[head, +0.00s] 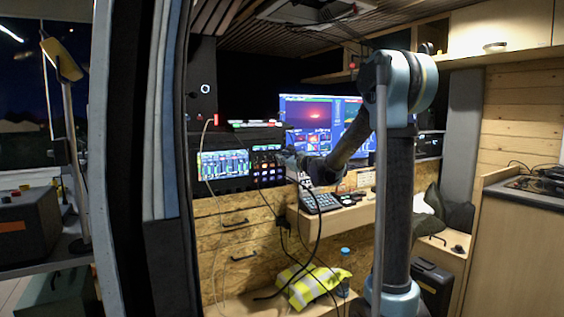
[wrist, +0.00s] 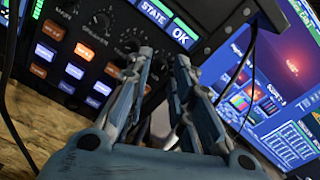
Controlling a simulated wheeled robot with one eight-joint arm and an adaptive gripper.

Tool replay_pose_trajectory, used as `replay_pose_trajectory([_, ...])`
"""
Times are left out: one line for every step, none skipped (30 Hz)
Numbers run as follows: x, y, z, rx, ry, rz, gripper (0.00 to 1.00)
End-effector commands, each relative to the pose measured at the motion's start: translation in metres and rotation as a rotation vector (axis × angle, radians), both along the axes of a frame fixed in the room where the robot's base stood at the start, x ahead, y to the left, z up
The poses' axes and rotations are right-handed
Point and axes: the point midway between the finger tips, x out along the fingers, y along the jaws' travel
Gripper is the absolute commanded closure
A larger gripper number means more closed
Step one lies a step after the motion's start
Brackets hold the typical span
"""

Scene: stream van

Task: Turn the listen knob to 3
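A dark control panel (wrist: 92,50) fills the upper left of the wrist view. It has several black round knobs with small white labels beside lit orange, white and blue buttons. I cannot read which knob is the listen knob, or its setting. In the head view the panel (head: 268,166) is small, right of a lit audio screen. My gripper (wrist: 165,58) points at the panel's right part, its fingers apart with nothing seen between them. The left finger overlaps the knob area and hides part of it. In the head view my gripper (head: 296,163) is at the panel's right side.
Monitors (head: 305,112) stand behind and right of the panel. A keypad console (head: 322,201) sits on the desk below. Dark cables (head: 280,222) hang in front of the wooden drawers. A yellow safety vest (head: 312,285) lies on the low bench.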

Motion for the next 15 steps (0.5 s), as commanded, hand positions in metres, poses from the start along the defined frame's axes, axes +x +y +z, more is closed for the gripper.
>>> replay_pose_trajectory([-0.005,-0.004,0.0,0.0,0.0,-0.001,0.79])
replay_pose_trajectory([-0.009,-0.006,0.0,0.0,0.0,0.0,0.79])
replay_pose_trajectory([-0.013,-0.009,0.0,0.0,0.0,0.0,0.79])
replay_pose_trajectory([-0.017,-0.011,0.0,0.0,0.0,0.0,0.79])
replay_pose_trajectory([-0.022,-0.014,0.0,0.0,0.0,0.0,0.79])
replay_pose_trajectory([-0.027,-0.018,-0.001,0.0,0.0,-0.001,0.79])
replay_pose_trajectory([-0.031,-0.021,-0.001,0.0,0.0,-0.001,0.79])
replay_pose_trajectory([-0.035,-0.024,-0.001,0.0,0.0,-0.001,0.79])
replay_pose_trajectory([-0.041,-0.028,-0.001,0.0,0.0,-0.001,0.79])
replay_pose_trajectory([-0.045,-0.031,-0.001,0.0,0.0,-0.001,0.79])
replay_pose_trajectory([-0.049,-0.033,-0.001,-0.001,0.001,0.0,0.79])
replay_pose_trajectory([-0.055,-0.036,-0.001,-0.001,0.001,0.0,0.79])
replay_pose_trajectory([-0.058,-0.039,-0.001,0.0,0.0,-0.001,0.79])
replay_pose_trajectory([-0.062,-0.042,-0.001,0.0,0.0,-0.001,0.79])
replay_pose_trajectory([-0.067,-0.045,-0.001,-0.001,0.001,-0.002,0.79])
